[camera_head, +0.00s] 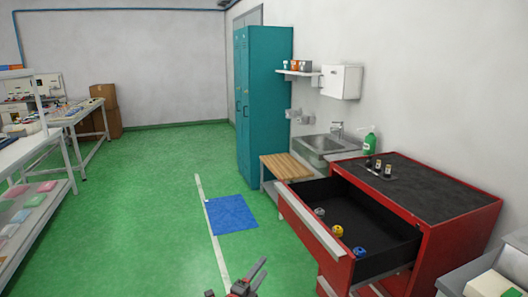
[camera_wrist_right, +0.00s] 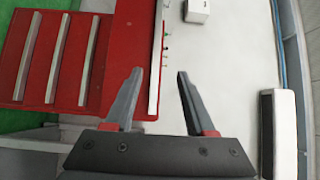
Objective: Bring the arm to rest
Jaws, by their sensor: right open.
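My right gripper (camera_head: 247,278) shows at the bottom middle of the head view, over the green floor and left of the red drawer cabinet (camera_head: 455,222). The red cabinet's drawer fronts (camera_wrist_right: 62,60) show at the upper left of that view. My left gripper is in neither view.
The cabinet's top drawer (camera_head: 385,262) is pulled out, with several small coloured items inside. A wooden bench (camera_head: 286,166), a sink (camera_head: 325,145) and teal lockers (camera_head: 265,100) line the wall. A blue mat (camera_head: 231,213) lies on open green floor. Worktables (camera_head: 82,112) stand left.

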